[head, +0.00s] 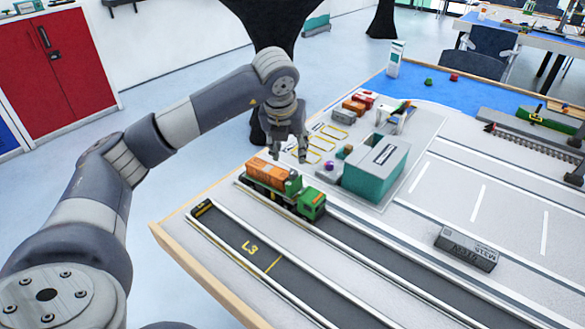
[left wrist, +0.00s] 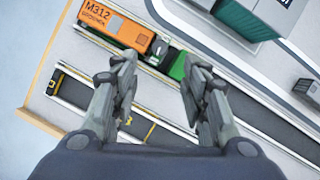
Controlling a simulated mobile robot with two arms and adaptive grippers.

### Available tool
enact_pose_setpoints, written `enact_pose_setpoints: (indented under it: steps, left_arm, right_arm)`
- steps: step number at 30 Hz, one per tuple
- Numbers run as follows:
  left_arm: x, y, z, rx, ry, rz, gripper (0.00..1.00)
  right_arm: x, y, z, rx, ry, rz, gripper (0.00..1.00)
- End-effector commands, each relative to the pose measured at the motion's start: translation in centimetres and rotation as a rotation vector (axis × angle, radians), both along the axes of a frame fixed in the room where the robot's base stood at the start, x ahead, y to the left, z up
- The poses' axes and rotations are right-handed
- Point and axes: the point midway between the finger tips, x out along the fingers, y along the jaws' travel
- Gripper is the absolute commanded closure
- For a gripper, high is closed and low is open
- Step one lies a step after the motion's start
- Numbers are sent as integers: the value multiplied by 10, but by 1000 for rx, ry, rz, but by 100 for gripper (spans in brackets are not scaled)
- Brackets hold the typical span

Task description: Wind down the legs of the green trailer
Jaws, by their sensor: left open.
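A toy truck with a green cab (head: 313,203) stands in a lane of the model yard, with an orange container (head: 268,172) behind the cab. A green trailer bed (head: 258,186) shows under the container; its legs are too small or hidden to make out. My left gripper (head: 289,155) is open and empty, above and just behind the truck. In the left wrist view, the gripper (left wrist: 160,65) points down with its fingers apart. The orange container (left wrist: 115,25), marked M312, and the green cab (left wrist: 179,66) lie beyond the fingertips. My right gripper is not in view.
A teal open-topped block (head: 377,172) stands right of the truck. A grey container (head: 466,248) sits on the road at right. Small red and orange containers (head: 355,105) stand behind. The L3 lane (head: 250,248) in front is empty. A wooden rim (head: 200,275) edges the table.

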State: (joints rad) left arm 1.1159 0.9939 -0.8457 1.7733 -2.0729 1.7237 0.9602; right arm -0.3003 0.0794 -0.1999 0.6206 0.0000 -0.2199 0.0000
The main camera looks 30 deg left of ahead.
Motion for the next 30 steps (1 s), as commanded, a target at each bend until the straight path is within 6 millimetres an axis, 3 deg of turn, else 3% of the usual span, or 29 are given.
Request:
enact_pose_setpoints:
  steps: [8, 21, 30]
  left_arm:
    - [0, 1, -5, -38, -35, 117, 58]
    - [28, 11, -75, -37, -34, 115, 58]
    - [37, 14, -97, -37, -36, 113, 58]
  right_arm:
    - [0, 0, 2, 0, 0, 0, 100]
    - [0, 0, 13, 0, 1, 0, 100]
    - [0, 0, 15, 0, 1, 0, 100]
